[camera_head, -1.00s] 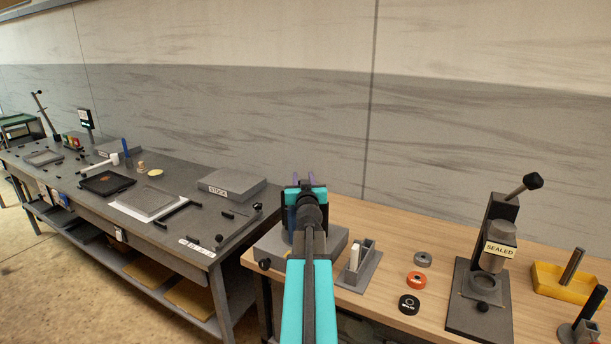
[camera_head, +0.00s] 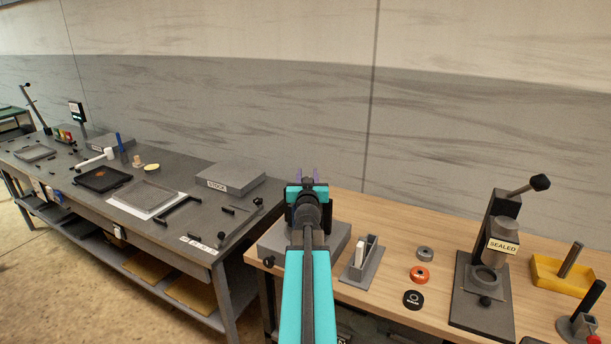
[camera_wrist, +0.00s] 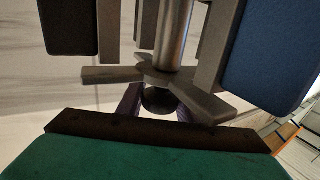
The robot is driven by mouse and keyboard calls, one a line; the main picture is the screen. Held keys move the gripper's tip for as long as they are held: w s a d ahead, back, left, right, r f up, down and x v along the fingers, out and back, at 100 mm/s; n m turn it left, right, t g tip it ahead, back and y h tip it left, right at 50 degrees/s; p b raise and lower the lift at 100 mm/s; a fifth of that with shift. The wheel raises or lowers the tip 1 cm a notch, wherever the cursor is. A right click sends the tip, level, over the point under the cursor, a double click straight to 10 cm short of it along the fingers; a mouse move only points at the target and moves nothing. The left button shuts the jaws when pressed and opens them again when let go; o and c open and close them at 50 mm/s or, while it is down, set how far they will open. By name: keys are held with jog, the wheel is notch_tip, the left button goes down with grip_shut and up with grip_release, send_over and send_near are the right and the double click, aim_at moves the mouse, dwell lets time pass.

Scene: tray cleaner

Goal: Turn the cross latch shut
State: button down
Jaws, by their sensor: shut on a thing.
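The cross latch shows in the wrist view as grey flat arms (camera_wrist: 198,101) around a hub on a round metal shaft (camera_wrist: 173,35). One arm points left and one points to the lower right. My gripper (camera_wrist: 158,103) has purple fingers on either side of a dark round knob below the hub. It is shut on the latch; the exact contact is partly hidden. In the head view my gripper (camera_head: 309,176) is above a grey block (camera_head: 337,240) on the wooden bench, and my arm hides the latch.
A dark block (camera_wrist: 68,25) and a blue block (camera_wrist: 265,50) flank the latch closely. Right of the grey block are a slotted holder (camera_head: 361,262), several rings (camera_head: 420,274), a press (camera_head: 487,262) and a yellow tray (camera_head: 560,277). A grey bench (camera_head: 120,205) stands left.

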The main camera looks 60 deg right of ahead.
jog(key=shift+d+r, duration=0.1)
jog(key=shift+r, duration=0.15)
jog(key=c, duration=1.6)
grip_release()
jog(key=shift+c, duration=0.2)
jog(key=o, duration=0.4)
jog(key=shift+f, duration=0.15)
jog(key=shift+f, duration=0.1)
